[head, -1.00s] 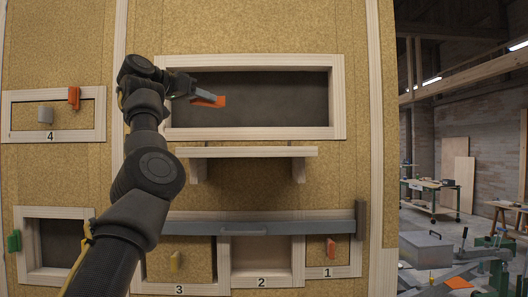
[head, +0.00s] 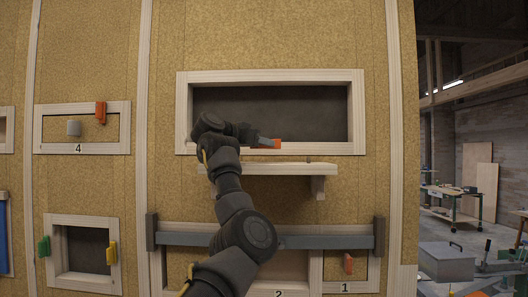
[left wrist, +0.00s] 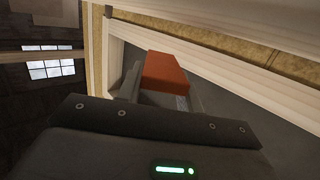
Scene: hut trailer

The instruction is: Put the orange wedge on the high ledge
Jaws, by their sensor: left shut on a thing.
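The orange wedge (head: 268,144) is held at the tip of my left gripper (head: 264,142), in front of the lower part of the wood-framed recess (head: 357,110). A pale high ledge (head: 285,169) on brackets projects from the wall just below. The wedge appears a little above the ledge; I cannot tell whether it touches anything. In the left wrist view the wedge (left wrist: 165,71) sits between the fingers, beside a pale wooden frame edge (left wrist: 215,72). My left arm hides the left part of the ledge. My right gripper is not in view.
A grey bar (head: 325,242) crosses the wall below the ledge, above numbered compartments. Framed compartments with coloured latches lie at left, including an orange latch (head: 101,112). A small brown peg (head: 308,159) shows at the ledge's right. The recess's right part looks empty.

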